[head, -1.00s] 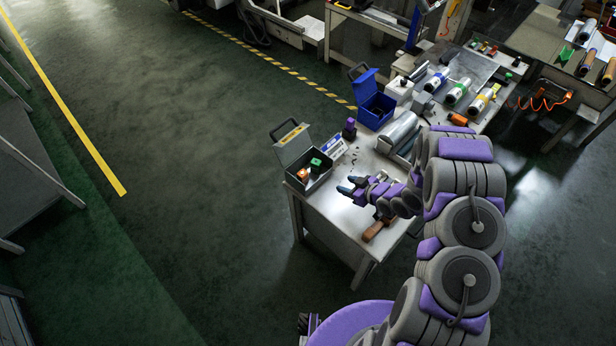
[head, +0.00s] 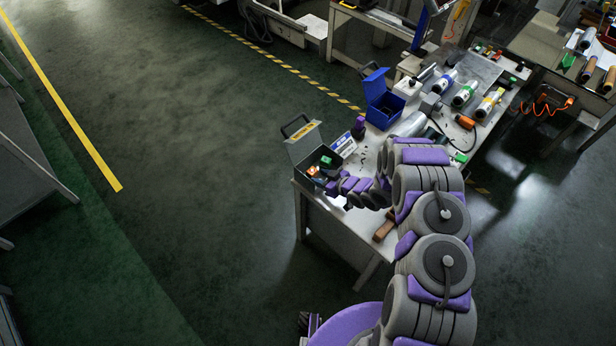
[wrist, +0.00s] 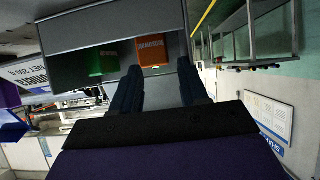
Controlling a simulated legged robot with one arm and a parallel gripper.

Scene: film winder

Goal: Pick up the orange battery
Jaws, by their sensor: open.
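The orange battery (head: 312,171) stands in an open grey box (head: 301,148) at the near left corner of the table. A green battery (head: 326,161) is beside it in the same box. In the wrist view the orange battery (wrist: 152,52) shows between and beyond the two dark fingers of my gripper (wrist: 159,70). The green battery (wrist: 103,60) lies left of the fingers there. My gripper (head: 328,182) is open and empty at the box's right side in the head view. Its fingertips are partly hidden by the box and arm, and I cannot tell how far in they reach.
A purple battery (head: 358,128) and a labelled sign (head: 343,144) stand behind the box. A blue open case (head: 380,105) is further back. Film rolls (head: 464,94) and an orange block (head: 465,122) lie along the table. A brown handle (head: 384,229) lies near the front edge.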

